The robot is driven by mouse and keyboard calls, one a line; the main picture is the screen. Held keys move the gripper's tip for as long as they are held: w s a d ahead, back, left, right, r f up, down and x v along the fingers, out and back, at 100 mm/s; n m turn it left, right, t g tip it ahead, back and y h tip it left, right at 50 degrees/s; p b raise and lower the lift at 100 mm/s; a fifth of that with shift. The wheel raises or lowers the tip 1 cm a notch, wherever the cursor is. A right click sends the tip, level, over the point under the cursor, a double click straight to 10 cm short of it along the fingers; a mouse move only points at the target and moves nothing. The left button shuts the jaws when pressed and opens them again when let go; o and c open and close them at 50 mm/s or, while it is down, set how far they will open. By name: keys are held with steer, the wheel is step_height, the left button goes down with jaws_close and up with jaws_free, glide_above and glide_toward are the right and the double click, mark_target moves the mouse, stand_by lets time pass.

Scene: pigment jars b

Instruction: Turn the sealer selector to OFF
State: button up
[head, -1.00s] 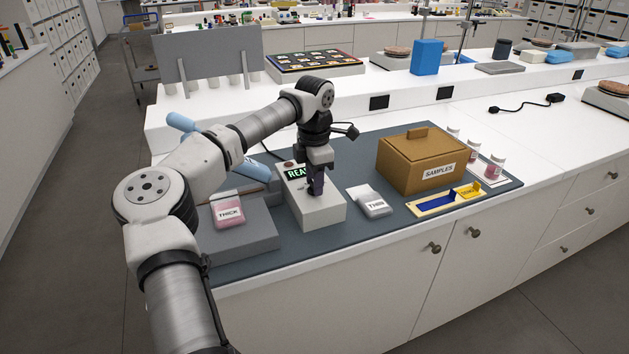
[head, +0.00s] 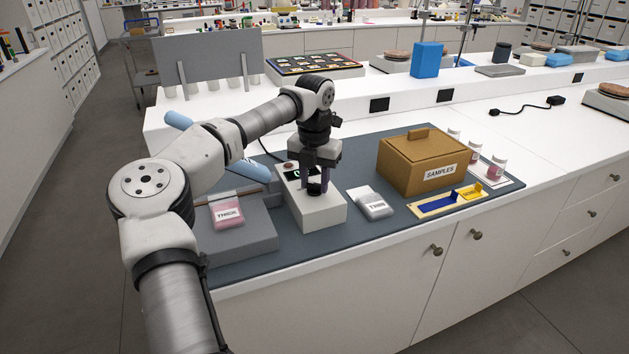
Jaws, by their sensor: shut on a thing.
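The sealer (head: 322,212) is a white box on the dark mat, with a small dark display (head: 293,174) on its top. Part of a green character shows on the display; my gripper hides the rest. My gripper (head: 315,184) points down over the top of the sealer, its fingers closed around the dark selector knob (head: 315,192). The knob is mostly hidden, and I cannot read its pointer or any position marks.
A grey block with a pink THICK packet (head: 228,212) stands left of the sealer. A white THIN packet (head: 374,205) lies close on the right, then a brown SAMPLES box (head: 420,165) and a blue-and-yellow strip (head: 440,203). Bare mat lies in front.

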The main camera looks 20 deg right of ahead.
mark_target(314, 183)
steer(key=shift+n, duration=0.5)
steer(key=o, duration=1)
step_height(314, 183, up, 14)
steer(key=shift+f+b, duration=0.1)
steer(key=shift+b, duration=0.85)
